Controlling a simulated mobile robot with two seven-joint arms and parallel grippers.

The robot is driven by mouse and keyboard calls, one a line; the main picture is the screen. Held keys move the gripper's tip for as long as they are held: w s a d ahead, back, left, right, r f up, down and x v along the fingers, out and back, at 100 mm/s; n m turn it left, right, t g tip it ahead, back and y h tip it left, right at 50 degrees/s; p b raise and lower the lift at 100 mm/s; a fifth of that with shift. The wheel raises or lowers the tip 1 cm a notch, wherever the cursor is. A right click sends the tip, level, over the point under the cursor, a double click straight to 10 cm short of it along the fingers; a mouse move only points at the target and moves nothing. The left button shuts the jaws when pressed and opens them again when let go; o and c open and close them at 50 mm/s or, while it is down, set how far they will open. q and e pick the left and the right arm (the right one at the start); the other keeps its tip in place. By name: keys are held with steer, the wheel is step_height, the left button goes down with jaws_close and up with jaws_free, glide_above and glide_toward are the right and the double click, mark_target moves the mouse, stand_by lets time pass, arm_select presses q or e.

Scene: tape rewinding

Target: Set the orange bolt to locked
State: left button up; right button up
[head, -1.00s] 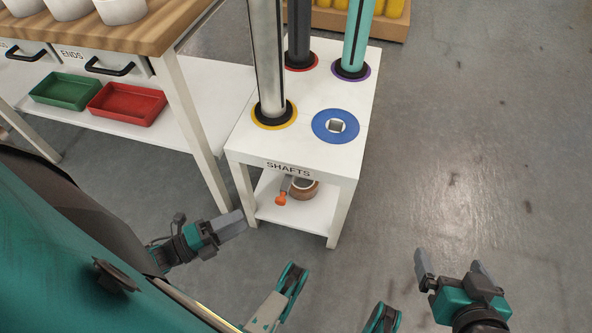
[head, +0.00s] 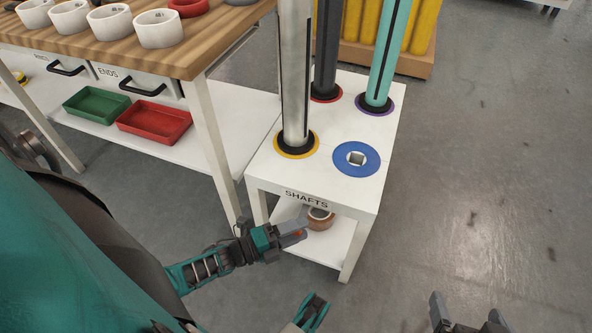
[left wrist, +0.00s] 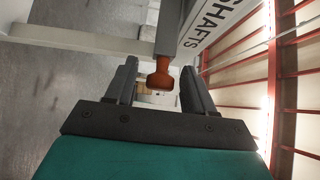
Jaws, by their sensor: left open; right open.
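The orange bolt (left wrist: 160,76) shows in the left wrist view as an orange knob at the end of a grey bar, below the SHAFTS label (left wrist: 212,22). It lies between the two fingers of my left gripper (left wrist: 157,85), which is open and does not grip it. In the head view my left gripper (head: 298,232) is at the front of the white shaft stand (head: 330,208) and mostly hides the bolt. My right gripper (head: 470,312) is open and empty at the bottom right, over the floor.
The stand carries a silver shaft (head: 296,80), a dark shaft (head: 326,50), a teal shaft (head: 388,50) and an empty blue ring socket (head: 372,161). A brown roll (head: 322,222) is on its lower shelf. A wooden bench (head: 225,48) stands left. Floor at right is clear.

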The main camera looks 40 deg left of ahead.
arm_select(q)
steer(key=shift+c, duration=0.3)
jaws_close()
stand_by(0.3)
